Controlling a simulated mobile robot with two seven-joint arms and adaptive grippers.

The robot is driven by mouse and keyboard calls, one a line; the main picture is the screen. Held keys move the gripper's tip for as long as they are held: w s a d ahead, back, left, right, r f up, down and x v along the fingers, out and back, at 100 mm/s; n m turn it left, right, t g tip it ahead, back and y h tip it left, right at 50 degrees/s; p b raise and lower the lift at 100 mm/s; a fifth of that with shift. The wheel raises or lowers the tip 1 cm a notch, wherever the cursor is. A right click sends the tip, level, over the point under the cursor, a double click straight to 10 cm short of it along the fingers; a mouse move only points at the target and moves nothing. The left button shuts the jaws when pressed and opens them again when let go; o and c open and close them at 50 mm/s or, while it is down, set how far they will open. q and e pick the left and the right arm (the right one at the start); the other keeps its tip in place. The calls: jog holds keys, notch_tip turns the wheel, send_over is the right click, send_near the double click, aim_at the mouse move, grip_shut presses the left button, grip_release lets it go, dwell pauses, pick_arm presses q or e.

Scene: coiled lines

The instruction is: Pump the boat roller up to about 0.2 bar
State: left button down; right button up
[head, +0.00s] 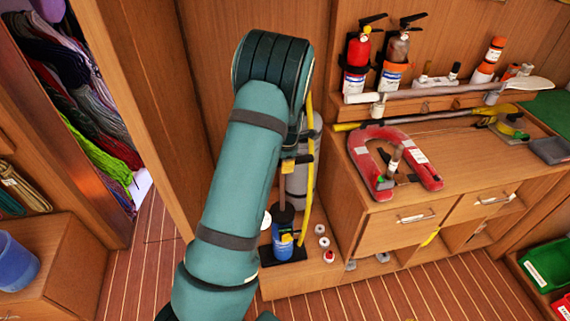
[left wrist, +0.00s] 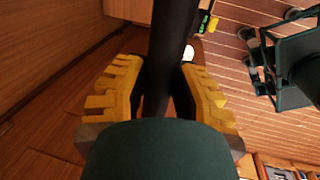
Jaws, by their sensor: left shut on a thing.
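The pump (head: 283,240), with a blue body, a dark base and a T-shaped handle (head: 298,160), stands upright on a low wooden ledge. A grey cylinder (head: 297,178), which looks like the boat roller, stands behind it, partly hidden by my left arm. A yellow hose (head: 308,185) runs up beside it. In the left wrist view the yellow fingers of my left gripper (left wrist: 158,95) are shut on a dark bar (left wrist: 168,45), apparently the pump handle. No pressure reading is legible. My right gripper is out of view.
A red horseshoe buoy (head: 360,155) lies on the cabinet top. Fire extinguishers (head: 357,60) and a paddle (head: 450,90) are on the shelf behind. Several small round parts (head: 323,242) lie right of the pump. Coiled lines (head: 75,90) hang at left. The floor in front is clear.

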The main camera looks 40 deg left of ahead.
pick_arm(q)
jog(key=shift+r, duration=0.25)
jog(key=c, duration=0.7)
grip_release()
jog(key=r, duration=0.4)
jog(key=s+d+r, duration=0.1)
jog(key=r, duration=0.6)
jog(key=shift+s+d+r, duration=0.2)
jog(key=shift+d+r, duration=0.15)
